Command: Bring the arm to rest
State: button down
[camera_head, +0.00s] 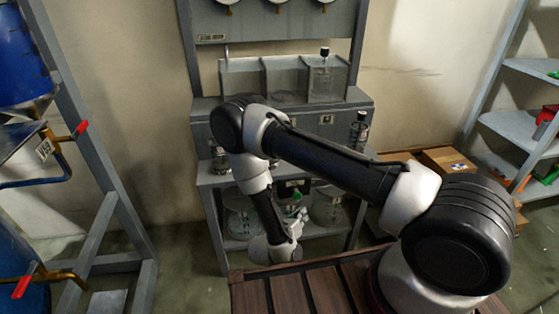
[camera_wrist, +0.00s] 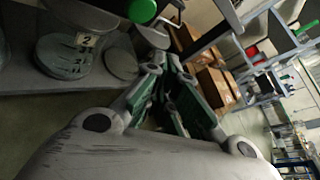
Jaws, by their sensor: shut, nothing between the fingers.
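My arm reaches from the lower right of the head view across to the left, then bends down in front of the grey bench (camera_head: 282,109). Its wrist is low, near the edge of the slatted wooden surface (camera_head: 290,291). In the wrist view my gripper (camera_wrist: 172,92) has its dark, green-sided fingers together with nothing between them. In the head view the gripper is hard to make out among the things on the bench's lower shelf.
Clear tanks (camera_head: 288,80) and a small bottle (camera_head: 360,130) stand on the bench. Cardboard boxes (camera_head: 443,158) and a blue-grey shelf (camera_head: 519,128) are at the right. A metal frame with blue drums (camera_head: 22,62) is at the left. A green-capped thing (camera_wrist: 140,10) shows near the gripper.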

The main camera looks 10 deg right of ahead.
jog(key=s+d+r+m+g+h, duration=0.1)
jog(key=s+d+m+g+h, duration=0.25)
jog(key=d, duration=0.25)
jog(key=s+d+r+m+g+y, duration=0.1)
jog(key=s+d+r+m+y, duration=0.2)
jog(key=r, duration=1.3)
jog(key=s+d+r+m+y, duration=0.3)
jog(key=s+r+m+y, duration=0.3)
jog(key=s+r+m, duration=0.4)
jog(key=s+d+r+m+g+y, duration=0.1)
jog(key=s+d+r+m+y, duration=0.2)
jog(key=s+r+m, duration=0.4)
notch_tip(320, 180, up, 18)
jog(key=m+y, duration=0.1)
jog(key=m, duration=0.8)
jog(key=shift+d+f+g, duration=0.2)
jog(key=shift+f+g, duration=0.05)
jog(key=shift+g, duration=0.1)
